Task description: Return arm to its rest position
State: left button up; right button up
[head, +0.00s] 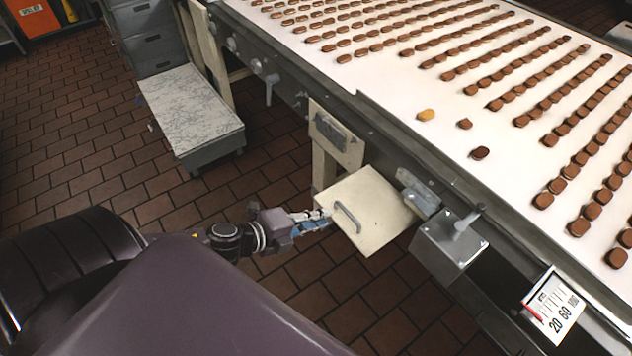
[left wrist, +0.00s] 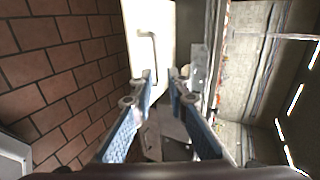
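My left gripper (head: 312,222) is in the lower middle of the head view, beside the conveyor and low over the brown tile floor. In the left wrist view its two blue-padded fingers (left wrist: 163,82) are apart with nothing between them, so it is open and empty. A cream panel with a grey handle (head: 372,208) is just right of the fingertips in the head view. The same panel (left wrist: 160,18) shows beyond the fingers in the left wrist view. My right gripper is in neither view.
The conveyor (head: 395,105) carries many rows of brown cookies (head: 560,115). Three loose pieces, one paler (head: 426,115), lie near its front edge. A grey metal box with a lever (head: 450,245) and a dial sign (head: 553,307) stick out from its side. A grey step (head: 190,110) stands upper left.

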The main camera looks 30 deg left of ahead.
pick_arm(q)
jog(key=shift+s+a+r, duration=0.15)
jog(key=shift+s+r, duration=0.15)
jog(key=shift+s, duration=0.2)
